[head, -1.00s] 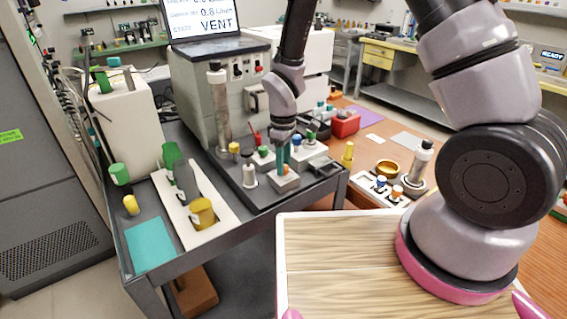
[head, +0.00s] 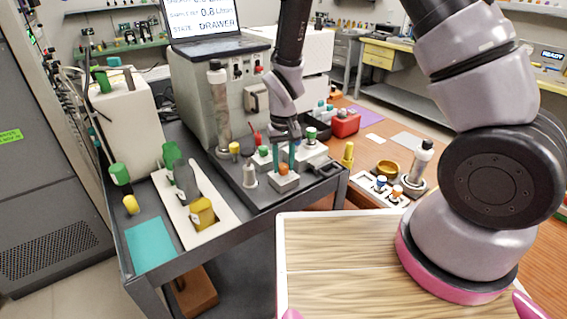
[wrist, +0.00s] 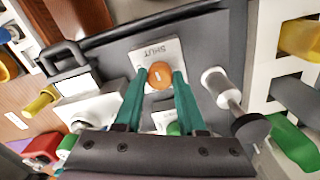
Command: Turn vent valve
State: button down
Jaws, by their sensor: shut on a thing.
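An orange knob (head: 284,169) with a pale mark on top stands on a small white block (head: 284,183) at the front of the cart's grey tray. In the wrist view the knob (wrist: 159,75) sits between my two teal fingertips, and its plate (wrist: 150,52) carries a word, upside down, that looks like "SHUT". My gripper (head: 285,165) points down from above and is shut on the knob, one finger on each side. The laptop screen (head: 205,16) reads "STATE DRAWER".
A grey-white cylinder (wrist: 222,88) stands close beside my gripper. A green-capped block (head: 265,156) is behind. A tray handle (head: 327,170) rises at the right.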

aim_at(283, 166)
jog(key=shift+m, duration=0.5)
jog(key=c, duration=0.5)
grip_release()
jog(key=shift+r, duration=0.15)
notch_tip(283, 166, up, 11)
jog(key=shift+f, duration=0.2)
